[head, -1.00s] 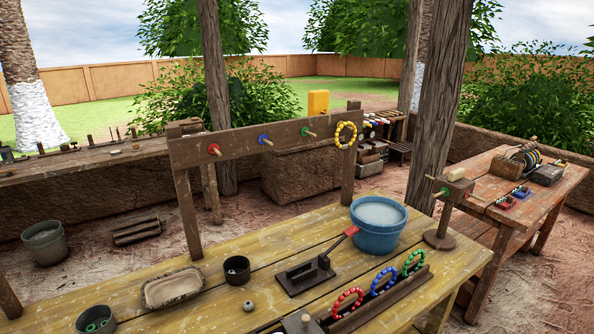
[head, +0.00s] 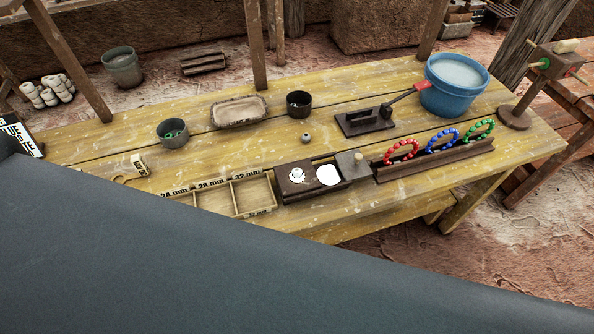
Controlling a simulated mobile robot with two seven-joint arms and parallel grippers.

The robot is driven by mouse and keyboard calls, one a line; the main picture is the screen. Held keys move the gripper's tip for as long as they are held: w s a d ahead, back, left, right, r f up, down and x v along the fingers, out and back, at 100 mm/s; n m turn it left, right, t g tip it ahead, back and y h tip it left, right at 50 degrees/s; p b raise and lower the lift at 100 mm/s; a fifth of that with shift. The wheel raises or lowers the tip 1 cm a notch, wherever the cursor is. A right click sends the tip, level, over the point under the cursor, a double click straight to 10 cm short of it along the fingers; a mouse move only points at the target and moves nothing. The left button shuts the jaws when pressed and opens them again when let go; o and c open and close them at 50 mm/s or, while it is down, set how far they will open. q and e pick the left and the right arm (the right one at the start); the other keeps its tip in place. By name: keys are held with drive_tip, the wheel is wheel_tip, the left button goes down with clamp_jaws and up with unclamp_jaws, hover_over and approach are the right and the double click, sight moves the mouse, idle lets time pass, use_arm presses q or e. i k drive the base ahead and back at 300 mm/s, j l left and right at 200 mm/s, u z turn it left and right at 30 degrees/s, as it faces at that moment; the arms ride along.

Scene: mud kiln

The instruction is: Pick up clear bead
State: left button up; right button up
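A small round greyish bead (head: 306,138) lies alone on the yellow wooden table (head: 230,148), between the black cup and the brown wooden block. It is too small for me to tell whether it is clear. Neither of my grippers is in view. A large dark grey part of my own body fills the lower left and bottom of the head view and hides what is behind it.
A black cup (head: 299,104), a cup with green rings (head: 173,133), a shallow tray (head: 239,111) and a dark lever press (head: 365,121) stand around the bead. A blue bucket (head: 453,88), a rack of bracelets (head: 430,157) and a sorting box (head: 236,197) lie farther off.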

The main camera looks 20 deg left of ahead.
sight(297, 173)
drive_tip(key=i+l+u, duration=0.1)
drive_tip(key=l+u, duration=0.2)
drive_tip(key=u, duration=0.2)
drive_tip(key=l+u, duration=0.3)
drive_tip(key=u, duration=0.2)
drive_tip(key=l+u, duration=0.25)
drive_tip(key=l, duration=1.5)
